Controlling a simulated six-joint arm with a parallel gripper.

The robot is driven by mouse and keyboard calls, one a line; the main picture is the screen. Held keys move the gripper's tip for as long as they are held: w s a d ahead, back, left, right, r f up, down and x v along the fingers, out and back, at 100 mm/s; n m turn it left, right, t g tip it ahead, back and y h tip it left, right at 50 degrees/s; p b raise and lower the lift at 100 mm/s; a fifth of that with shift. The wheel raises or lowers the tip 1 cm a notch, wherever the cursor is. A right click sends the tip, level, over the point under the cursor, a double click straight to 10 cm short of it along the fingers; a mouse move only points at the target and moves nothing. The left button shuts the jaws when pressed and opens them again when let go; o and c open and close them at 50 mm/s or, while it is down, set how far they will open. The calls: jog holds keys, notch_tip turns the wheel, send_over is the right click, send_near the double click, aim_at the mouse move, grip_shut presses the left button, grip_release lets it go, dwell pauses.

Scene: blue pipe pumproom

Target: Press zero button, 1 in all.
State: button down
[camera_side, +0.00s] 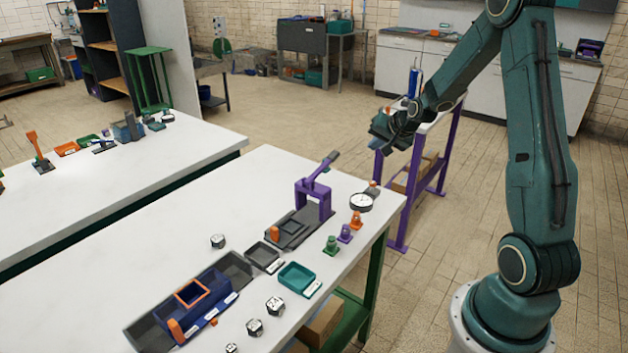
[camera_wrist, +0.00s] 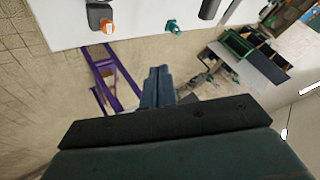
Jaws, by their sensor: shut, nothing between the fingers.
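No button marked zero can be made out for certain. A round white-faced gauge (camera_side: 361,202) sits at the right end of the near white table, with a small reddish-brown piece behind it. In the wrist view a dark block with an orange labelled front (camera_wrist: 107,26) sits at a white tabletop's edge; I cannot tell whether it is the button. My gripper (camera_side: 378,143) is in the air beyond the near table, by the purple-legged stand (camera_side: 443,175). In the wrist view my gripper's fingers (camera_wrist: 158,72) are together and empty, apart from the block.
A purple lever press (camera_side: 313,195), a teal tray (camera_side: 298,278), a blue fixture (camera_side: 195,300) and several dark hex pieces stand on the near table. A blue bottle (camera_side: 413,82) stands upright near my arm. A teal piece (camera_wrist: 173,27) shows on the wrist view's tabletop.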

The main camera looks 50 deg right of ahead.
jog(key=shift+s+d+f+m, duration=0.1)
jog(key=shift+d+f+m, duration=0.3)
jog(key=shift+d+f, duration=0.6)
send_near(372, 182)
jog(key=shift+w+d+f, duration=0.35)
jog(key=shift+w+f, duration=0.15)
jog(key=shift+w, duration=0.3)
jog(key=shift+w+d+f, duration=0.35)
jog(key=shift+w+f, duration=0.1)
jog(key=shift+w, duration=0.4)
jog(key=shift+w+d+f, duration=0.3)
jog(key=shift+w+f, duration=0.2)
jog(key=shift+w, duration=0.3)
jog(key=shift+f, duration=1.35)
dwell(2.0)
jog(key=shift+r, duration=1.35)
